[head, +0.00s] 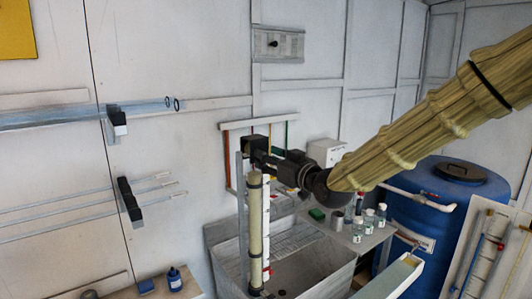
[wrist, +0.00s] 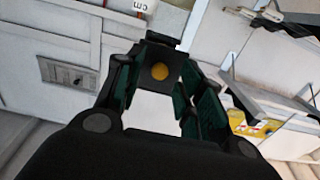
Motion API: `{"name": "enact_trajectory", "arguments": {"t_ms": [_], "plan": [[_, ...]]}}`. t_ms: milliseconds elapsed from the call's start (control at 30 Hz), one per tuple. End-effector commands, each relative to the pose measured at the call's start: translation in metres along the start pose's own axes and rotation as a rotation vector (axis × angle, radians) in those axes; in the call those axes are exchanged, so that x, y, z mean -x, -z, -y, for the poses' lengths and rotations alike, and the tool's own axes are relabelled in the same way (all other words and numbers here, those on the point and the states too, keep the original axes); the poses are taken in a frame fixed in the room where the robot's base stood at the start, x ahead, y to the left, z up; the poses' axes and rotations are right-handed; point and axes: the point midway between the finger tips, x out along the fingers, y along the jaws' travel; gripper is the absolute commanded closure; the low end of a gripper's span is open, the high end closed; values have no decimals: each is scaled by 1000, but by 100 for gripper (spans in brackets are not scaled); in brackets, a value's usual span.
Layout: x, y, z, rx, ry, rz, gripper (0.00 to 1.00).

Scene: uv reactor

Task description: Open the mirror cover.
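My gripper (head: 264,152) is in front of the wall, by the top of a tall tan column (head: 255,215) in the head view. In the wrist view its two dark fingers (wrist: 163,92) stand apart. A dark block with an orange-yellow disc (wrist: 160,71) shows between the fingertips; I cannot tell whether the fingers touch it. I cannot tell for sure which part is the mirror cover. A grey plate with a black knob (head: 274,43) is on the wall, above and clear of my gripper.
A grey sink (head: 285,270) is below my gripper. A shelf with several bottles (head: 358,232) and a blue barrel (head: 435,215) stand to the right. Glass tubes (head: 80,116) on black brackets are on the left wall.

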Motion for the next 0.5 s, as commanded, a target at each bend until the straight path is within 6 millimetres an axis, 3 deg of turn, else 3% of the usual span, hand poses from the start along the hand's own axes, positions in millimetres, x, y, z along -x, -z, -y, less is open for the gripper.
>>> {"name": "enact_trajectory", "arguments": {"t_ms": [200,500], "plan": [[-14,0,0,0,0,0,62],[-16,0,0,0,0,-1,62]]}}
